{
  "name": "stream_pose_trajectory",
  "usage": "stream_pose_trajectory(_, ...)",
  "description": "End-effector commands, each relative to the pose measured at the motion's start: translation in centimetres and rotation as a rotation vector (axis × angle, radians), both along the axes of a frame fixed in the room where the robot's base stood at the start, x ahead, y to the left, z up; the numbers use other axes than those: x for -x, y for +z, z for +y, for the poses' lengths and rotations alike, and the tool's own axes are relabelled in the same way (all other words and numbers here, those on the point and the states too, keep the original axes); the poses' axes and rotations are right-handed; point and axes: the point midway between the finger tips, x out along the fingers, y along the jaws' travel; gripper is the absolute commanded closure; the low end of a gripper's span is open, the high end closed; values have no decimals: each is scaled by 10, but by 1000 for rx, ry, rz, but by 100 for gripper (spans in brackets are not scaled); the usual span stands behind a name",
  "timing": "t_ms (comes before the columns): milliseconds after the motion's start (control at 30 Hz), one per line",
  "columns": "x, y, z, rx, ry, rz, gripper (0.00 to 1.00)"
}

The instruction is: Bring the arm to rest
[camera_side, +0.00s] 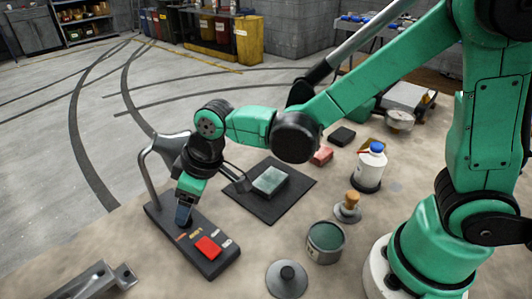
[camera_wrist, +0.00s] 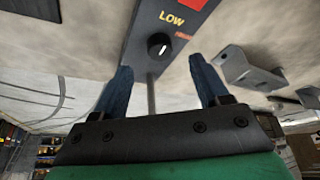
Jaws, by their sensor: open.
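My gripper (camera_side: 184,214) is low over the near left of the table, at the dark control box (camera_side: 219,261) with a red switch (camera_side: 208,247). In the wrist view my gripper (camera_wrist: 160,78) is open, with its two blue fingers apart and nothing held between them. A black knob (camera_wrist: 158,44) with a white mark shows beyond the fingertips, below the word LOW. In the side view the gripper hides the knob. I cannot tell whether a finger touches the box.
A grey metal stand (camera_side: 148,178) rises close beside my gripper. A pale green block (camera_side: 270,180) lies on a dark mat (camera_side: 290,203). An open green tin (camera_side: 325,242), a round lid (camera_side: 287,278), a brush (camera_side: 350,205) and a blue-capped bottle (camera_side: 370,165) stand to the right. Metal brackets (camera_side: 100,280) lie front left.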

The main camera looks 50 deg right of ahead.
Motion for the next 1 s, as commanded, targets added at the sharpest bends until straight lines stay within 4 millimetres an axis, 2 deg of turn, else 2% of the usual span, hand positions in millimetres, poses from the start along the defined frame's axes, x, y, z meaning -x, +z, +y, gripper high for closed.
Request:
stream_pose_trajectory(200,5,13,-3,0,0,0,32)
stream_pose_trajectory(567,5,15,-4,0,-2,-1,32)
stream_pose_trajectory(667,7,20,-12,-4,-29,-7,32)
stream_pose_trajectory(767,10,33,-31,-12,-95,-30,32)
stream_pose_trajectory(1000,38,66,-101,-42,-360,-123,32)
